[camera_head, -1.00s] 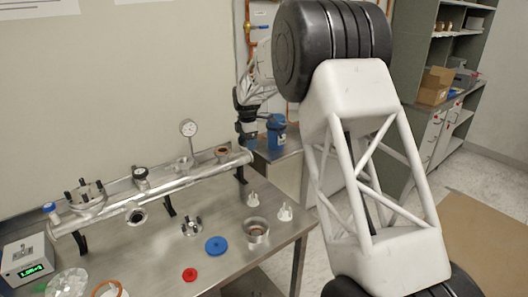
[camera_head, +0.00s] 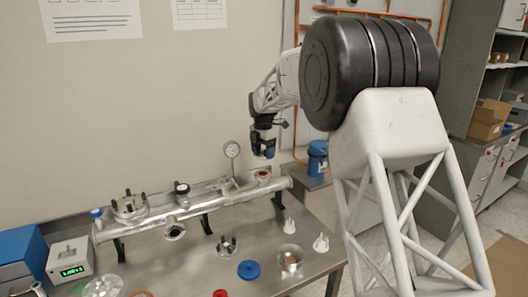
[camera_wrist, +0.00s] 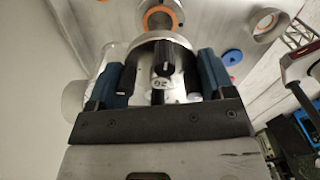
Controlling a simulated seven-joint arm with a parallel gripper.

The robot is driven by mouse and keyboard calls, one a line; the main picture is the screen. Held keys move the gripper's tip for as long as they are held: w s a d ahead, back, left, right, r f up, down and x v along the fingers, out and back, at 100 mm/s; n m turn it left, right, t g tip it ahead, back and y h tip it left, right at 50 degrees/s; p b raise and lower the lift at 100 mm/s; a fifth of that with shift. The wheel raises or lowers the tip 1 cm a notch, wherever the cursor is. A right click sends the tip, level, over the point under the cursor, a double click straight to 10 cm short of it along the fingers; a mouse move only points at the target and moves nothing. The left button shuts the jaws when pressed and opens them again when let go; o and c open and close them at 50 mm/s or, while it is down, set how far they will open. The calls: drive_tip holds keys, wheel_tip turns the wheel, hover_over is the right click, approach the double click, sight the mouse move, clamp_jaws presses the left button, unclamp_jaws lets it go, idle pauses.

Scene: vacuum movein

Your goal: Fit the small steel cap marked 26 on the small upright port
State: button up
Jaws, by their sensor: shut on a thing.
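My gripper (camera_head: 263,147) hangs above the right end of the steel pipe on the bench. In the wrist view my gripper (camera_wrist: 160,85) is shut on the steel cap (camera_wrist: 143,58), between its two blue fingers. The cap has a black knob and a white label that reads 26 upside down. In the head view the cap is too small to make out. The small upright port (camera_head: 263,175) with an orange-brown ring stands below my gripper, apart from it. An orange-ringed steel port (camera_wrist: 160,18) shows just beyond the cap in the wrist view, partly hidden by it.
A pressure gauge (camera_head: 232,150) stands on the pipe (camera_head: 190,209), left of the small port. A larger clamped flange (camera_head: 129,207) is farther left.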

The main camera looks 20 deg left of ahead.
drive_tip(key=shift+f, duration=0.15)
drive_tip(key=shift+f, duration=2.9)
drive_tip(key=shift+w+f, duration=0.1)
drive_tip(key=shift+f, duration=0.5)
idle(1.1)
drive_tip(key=o, duration=1)
drive_tip(key=shift+o, duration=0.2)
drive_tip(key=shift+d+r, duration=0.1)
drive_tip(key=shift+r, duration=3.8)
